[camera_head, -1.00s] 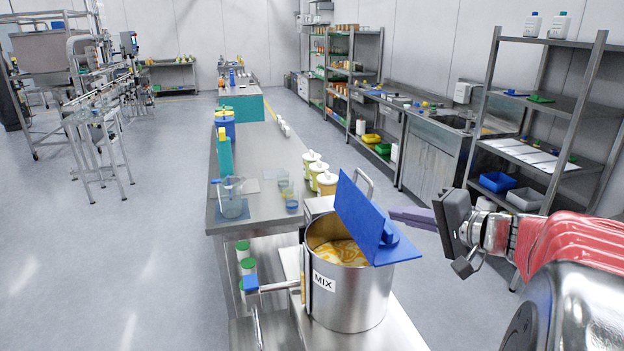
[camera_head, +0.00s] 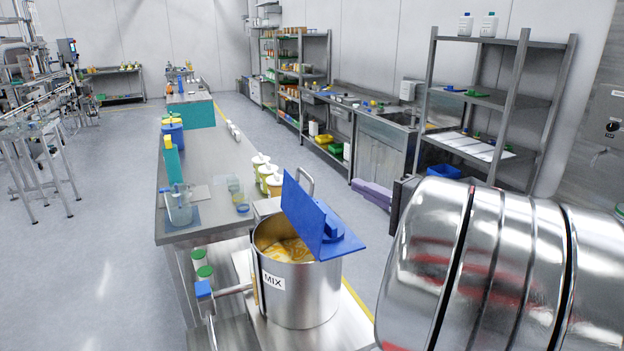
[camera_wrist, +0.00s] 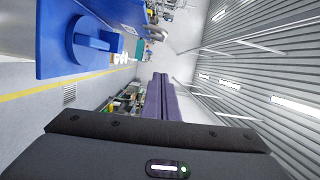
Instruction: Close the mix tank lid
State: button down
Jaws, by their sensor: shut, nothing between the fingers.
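The mix tank (camera_head: 298,290) is a steel pot labelled MIX on a low steel stand, with a yellow-orange swirled content showing. Its blue lid (camera_head: 313,215) is hinged and stands tilted up, open, with a round blue knob on its outer face. The lid also shows large at the upper left of the wrist view (camera_wrist: 62,40). My gripper (camera_head: 372,194) has purple fingers and is to the right of the lid, apart from it. In the wrist view the fingers (camera_wrist: 160,98) are together and empty. My arm hides part of the gripper in the head view.
A long steel table (camera_head: 205,170) behind the tank holds a clear jug (camera_head: 178,208), yellow tubs and a blue container. A blue-tipped valve handle (camera_head: 204,288) sticks out left of the tank. Steel shelves (camera_head: 490,100) stand along the right. The floor at left is clear.

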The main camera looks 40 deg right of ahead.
jog(key=w+a, duration=0.3)
jog(key=w, duration=0.8)
jog(key=shift+a+f, duration=0.15)
jog(key=shift+a, duration=0.1)
dwell(0.3)
dwell(0.5)
